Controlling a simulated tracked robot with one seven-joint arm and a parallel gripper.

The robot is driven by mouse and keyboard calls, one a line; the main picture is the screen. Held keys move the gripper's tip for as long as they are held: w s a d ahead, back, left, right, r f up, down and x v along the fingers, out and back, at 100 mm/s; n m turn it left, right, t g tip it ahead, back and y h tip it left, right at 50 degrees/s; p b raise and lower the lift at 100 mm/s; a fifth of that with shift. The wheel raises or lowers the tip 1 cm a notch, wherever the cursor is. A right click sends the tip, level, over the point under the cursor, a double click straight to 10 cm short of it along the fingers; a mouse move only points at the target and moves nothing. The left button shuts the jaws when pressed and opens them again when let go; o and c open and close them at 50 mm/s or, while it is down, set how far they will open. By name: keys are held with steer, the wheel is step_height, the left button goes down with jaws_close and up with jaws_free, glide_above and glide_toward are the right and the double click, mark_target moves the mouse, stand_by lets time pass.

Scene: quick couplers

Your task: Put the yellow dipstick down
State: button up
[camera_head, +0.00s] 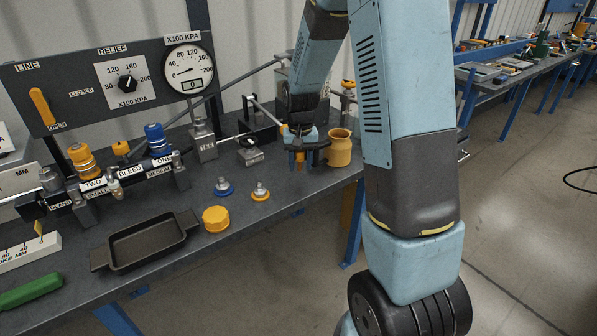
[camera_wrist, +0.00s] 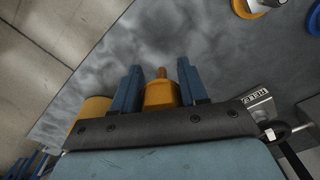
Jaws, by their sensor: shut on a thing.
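My gripper (camera_head: 299,165) is above the right part of the bench, left of a yellow cup, fingers pointing down. It is shut on a yellow piece, which I take to be the yellow dipstick (camera_head: 299,159). In the wrist view the dipstick (camera_wrist: 160,95) shows as a yellow-orange round body with a thin stub, between the two blue fingers (camera_wrist: 160,90). Most of its length is hidden, and I cannot tell whether its lower end touches the bench.
The yellow cup (camera_head: 340,148) stands close to the right of my gripper. A black tray (camera_head: 145,243), a yellow cap (camera_head: 216,219) and two small fittings on blue (camera_head: 224,187) and yellow (camera_head: 261,191) bases are on the bench (camera_head: 300,190). A gauge panel (camera_head: 70,85) stands behind.

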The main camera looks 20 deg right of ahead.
steer(key=shift+w+a+f, duration=0.15)
steer(key=shift+a+f, duration=0.05)
steer(key=shift+f, duration=1.55)
steer(key=shift+f, duration=0.1)
steer(key=o, duration=1.2)
steer(key=shift+c, duration=0.2)
